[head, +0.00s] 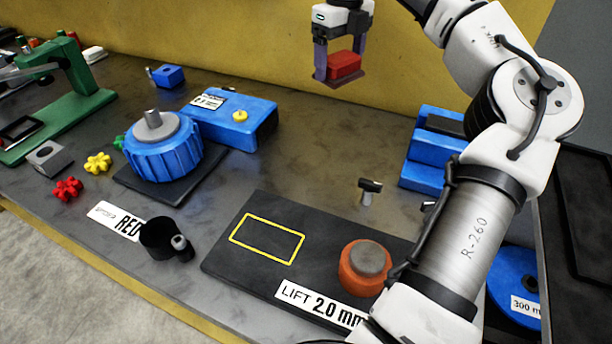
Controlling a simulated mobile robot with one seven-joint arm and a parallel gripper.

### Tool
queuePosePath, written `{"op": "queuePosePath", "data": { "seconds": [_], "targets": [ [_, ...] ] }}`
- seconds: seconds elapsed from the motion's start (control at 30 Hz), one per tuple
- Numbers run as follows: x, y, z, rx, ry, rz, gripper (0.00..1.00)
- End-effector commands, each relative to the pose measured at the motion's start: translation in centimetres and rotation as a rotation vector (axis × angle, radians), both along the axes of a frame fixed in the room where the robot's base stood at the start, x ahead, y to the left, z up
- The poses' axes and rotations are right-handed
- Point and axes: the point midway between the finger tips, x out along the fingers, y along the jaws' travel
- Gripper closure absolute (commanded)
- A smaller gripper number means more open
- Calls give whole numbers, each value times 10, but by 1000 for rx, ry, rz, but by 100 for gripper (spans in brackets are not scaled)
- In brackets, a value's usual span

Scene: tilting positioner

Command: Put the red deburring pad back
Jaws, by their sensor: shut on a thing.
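My gripper (340,74) is at the top centre of the head view, raised above the bench. Its two greyish-purple fingers are shut on the red deburring pad (345,64), a red block with a darker brownish underside. The pad hangs in the air, clear of the bench, in front of the yellow wall. A dark mat (224,259) lies on the bench at lower centre, with an empty yellow rectangle outline (300,248) on it. The pad is well above and beyond this outline.
An orange cylinder with a grey top (362,284) stands on the mat, right of the outline. A black cup (156,239) stands left of the mat. A blue ribbed motor (165,158) and blue box (255,118) are behind. Blue blocks (432,150) stand near my arm.

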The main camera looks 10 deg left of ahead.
Motion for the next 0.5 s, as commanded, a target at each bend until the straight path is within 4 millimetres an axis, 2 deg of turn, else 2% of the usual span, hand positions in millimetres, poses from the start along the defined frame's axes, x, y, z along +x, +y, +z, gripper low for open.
{"op": "queuePosePath", "data": {
  "seconds": [0.03,0.2,0.37,0.5],
  "targets": [
    [-6,16,-9,1,-3,88,40],
    [-24,48,-4,-1,-3,320,40],
    [-32,60,-2,-3,-4,419,40],
    [-33,62,-21,-4,-2,438,40]
  ]
}}
